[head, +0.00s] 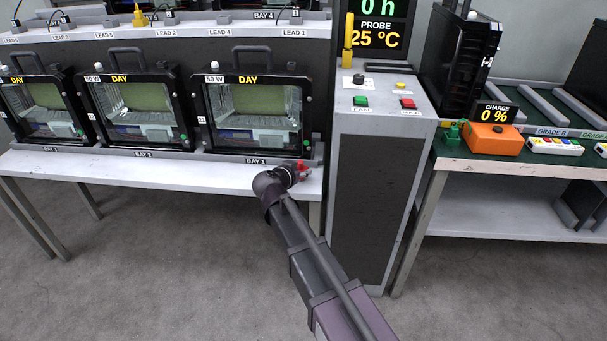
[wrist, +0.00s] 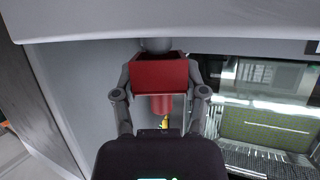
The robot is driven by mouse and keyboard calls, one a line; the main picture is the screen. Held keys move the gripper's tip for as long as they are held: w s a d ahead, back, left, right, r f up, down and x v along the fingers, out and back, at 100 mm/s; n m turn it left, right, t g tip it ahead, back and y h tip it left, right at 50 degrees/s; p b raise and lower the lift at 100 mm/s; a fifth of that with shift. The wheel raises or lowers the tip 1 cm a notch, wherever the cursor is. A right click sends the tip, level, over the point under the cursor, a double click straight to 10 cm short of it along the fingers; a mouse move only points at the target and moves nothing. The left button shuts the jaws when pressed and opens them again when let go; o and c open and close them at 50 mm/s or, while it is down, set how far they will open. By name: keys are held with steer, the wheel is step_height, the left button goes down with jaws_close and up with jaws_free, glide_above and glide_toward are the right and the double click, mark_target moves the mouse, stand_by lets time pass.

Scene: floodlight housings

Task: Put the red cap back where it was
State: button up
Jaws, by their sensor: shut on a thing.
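My gripper (head: 301,172) is at the right end of the white bench (head: 200,178), just in front of the BAY 1 label. In the wrist view its two grey fingers are closed on the red cap (wrist: 160,78). The cap shows as a broad red block with a narrower round red part below it. A little red also shows at the gripper in the head view. The BAY 1 floodlight housing (head: 254,112) stands behind and left of my gripper; its glass front (wrist: 270,125) shows upside down in the wrist view. I cannot tell whether the cap touches anything besides the fingers.
Two more floodlight housings (head: 133,108) (head: 38,105) stand left on the bench. A grey control pedestal (head: 372,190) with green and red buttons is close right of my gripper. Farther right, a green-topped table (head: 475,165) holds an orange charger (head: 492,138). The floor in front is clear.

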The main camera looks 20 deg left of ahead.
steer(key=shift+f+b, duration=0.6)
steer(key=shift+b, duration=0.05)
steer(key=o, duration=1.2)
steer(key=shift+c, duration=0.2)
steer(key=shift+r, duration=0.25)
steer(key=shift+r+p, duration=0.4)
steer(key=shift+p, duration=0.25)
steer(key=shift+s+r, duration=0.15)
steer(key=shift+r, duration=0.1)
steer(key=p+v, duration=0.4)
steer(key=v, duration=0.7)
steer(key=shift+s+p, duration=0.3)
